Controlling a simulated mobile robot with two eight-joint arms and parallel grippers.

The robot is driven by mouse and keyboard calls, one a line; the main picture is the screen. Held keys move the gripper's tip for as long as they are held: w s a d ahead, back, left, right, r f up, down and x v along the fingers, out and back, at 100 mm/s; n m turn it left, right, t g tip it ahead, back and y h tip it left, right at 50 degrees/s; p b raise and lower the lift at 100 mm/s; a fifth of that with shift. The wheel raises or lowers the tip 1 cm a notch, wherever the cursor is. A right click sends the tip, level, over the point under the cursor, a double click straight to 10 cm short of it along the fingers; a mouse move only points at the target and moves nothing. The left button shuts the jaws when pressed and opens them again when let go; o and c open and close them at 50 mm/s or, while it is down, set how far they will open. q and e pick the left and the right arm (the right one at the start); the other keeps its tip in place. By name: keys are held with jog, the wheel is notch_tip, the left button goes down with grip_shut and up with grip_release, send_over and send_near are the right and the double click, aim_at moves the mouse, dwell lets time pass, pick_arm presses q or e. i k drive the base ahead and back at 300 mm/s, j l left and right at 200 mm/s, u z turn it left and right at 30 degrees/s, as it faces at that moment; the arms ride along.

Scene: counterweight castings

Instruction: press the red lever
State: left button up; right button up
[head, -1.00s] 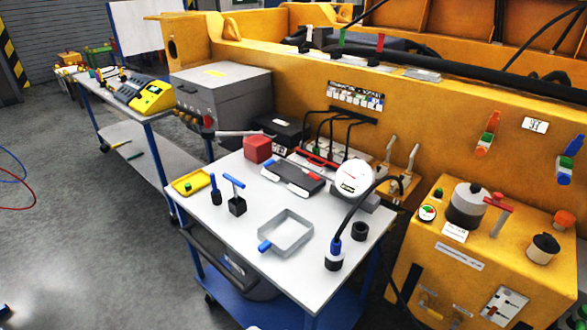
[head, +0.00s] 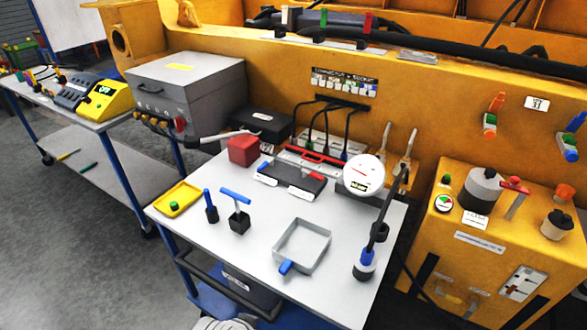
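A red-handled lever (head: 515,187) stands on top of the yellow cabinet (head: 440,235) at the right, beside a grey cylinder (head: 480,187). Its handle is a short red crossbar on a metal stem. Another small red upright piece (head: 368,22) stands on the ledge at the back, to the right of a green one (head: 323,17). An orange-red handle (head: 496,102) is mounted on the yellow wall above the cabinet. I cannot tell from the picture alone which of these is the task's lever. Neither of my grippers shows in the head view.
A white-topped cart (head: 262,262) stands in front, bearing a blue T-handle tool (head: 237,197), an open grey tray (head: 325,252), a yellow tray (head: 164,207), a red block (head: 242,150) and a round white gauge (head: 363,174). Open floor (head: 65,250) lies at the left.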

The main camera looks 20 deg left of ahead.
aim_at(317, 176)
jog(key=i+j, duration=0.3)
jog(key=j, duration=0.15)
jog(key=i+j+u, duration=0.1)
jog(key=i+j, duration=0.25)
